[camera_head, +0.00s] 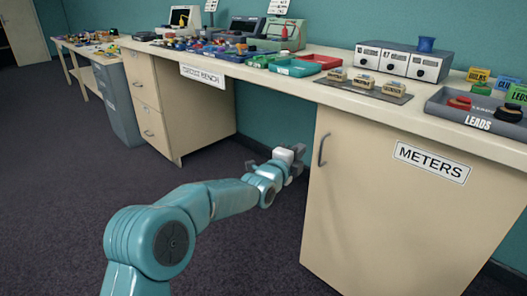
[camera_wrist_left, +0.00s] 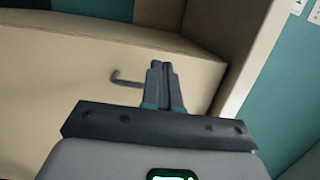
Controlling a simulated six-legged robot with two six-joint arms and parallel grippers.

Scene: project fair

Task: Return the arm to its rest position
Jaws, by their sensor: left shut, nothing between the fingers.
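My left arm (camera_head: 220,200) is teal and comes in from the lower left in the head view. It reaches forward and a little right, below the bench top. My left gripper (camera_head: 299,154) is beside the left edge of the METERS cabinet (camera_head: 405,210), near its handle (camera_head: 322,150). In the left wrist view the left gripper (camera_wrist_left: 161,85) is shut with its fingertips together and nothing between them. The cabinet's pale front and the handle (camera_wrist_left: 127,79) show beyond the fingers there. My right gripper is in neither view.
The long bench top (camera_head: 340,95) runs above the gripper. On it are a grey LEADS tray (camera_head: 470,118), a grey meter box (camera_head: 402,62), small meters on a mat, and a red tray (camera_head: 322,61). A drawer cabinet (camera_head: 175,110) stands to the left. Dark carpet (camera_head: 60,200) is clear at left.

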